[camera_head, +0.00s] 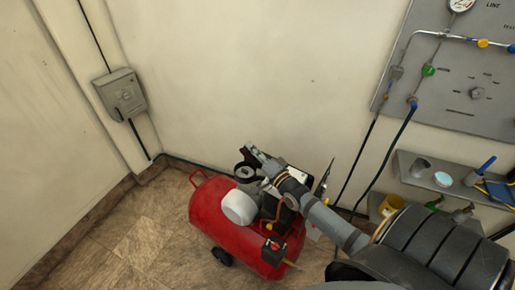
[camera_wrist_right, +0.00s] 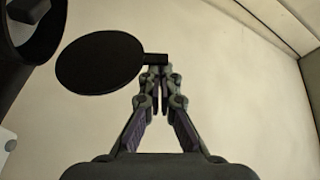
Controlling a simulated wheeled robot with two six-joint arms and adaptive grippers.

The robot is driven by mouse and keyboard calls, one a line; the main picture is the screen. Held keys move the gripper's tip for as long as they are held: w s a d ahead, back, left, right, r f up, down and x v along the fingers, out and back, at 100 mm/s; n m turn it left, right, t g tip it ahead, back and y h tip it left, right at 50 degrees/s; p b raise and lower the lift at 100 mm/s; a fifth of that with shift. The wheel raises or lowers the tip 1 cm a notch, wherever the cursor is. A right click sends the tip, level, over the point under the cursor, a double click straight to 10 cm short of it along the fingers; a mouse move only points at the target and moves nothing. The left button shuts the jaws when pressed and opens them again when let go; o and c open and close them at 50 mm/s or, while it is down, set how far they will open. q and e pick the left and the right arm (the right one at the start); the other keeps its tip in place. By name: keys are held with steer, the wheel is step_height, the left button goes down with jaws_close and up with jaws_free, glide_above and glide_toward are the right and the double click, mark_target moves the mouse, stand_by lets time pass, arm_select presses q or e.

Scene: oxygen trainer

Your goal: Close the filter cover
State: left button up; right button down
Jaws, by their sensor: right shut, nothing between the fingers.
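The filter cover (camera_wrist_right: 98,62) is a flat black disc with a short tab at its right edge in the right wrist view. It stands swung out, apart from the dark round filter housing (camera_wrist_right: 14,45) at the top left of that view. My right gripper (camera_wrist_right: 158,72) is shut and empty, with its fingertips at the tab. I cannot tell whether they touch it. In the head view my right gripper (camera_head: 253,151) is above the compressor, close to the dark round filter part (camera_head: 245,172); the cover is hard to make out there. My left gripper is not in view.
The red compressor tank (camera_head: 208,207) stands on the tiled floor near the corner. A grey wall box (camera_head: 120,95) hangs at the left. A grey panel (camera_head: 455,70) with hoses and a shelf (camera_head: 425,180) with small items are at the right. The wall behind is bare.

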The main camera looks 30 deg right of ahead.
steer(key=s+a+f+n+y+b, duration=0.3)
steer(key=a+f+n+y+b, duration=0.4)
steer(key=n+b, duration=1)
steer(key=shift+a+f+n+t, duration=0.15)
steer(key=shift+f+n+t, duration=0.15)
steer(key=shift+f, duration=1)
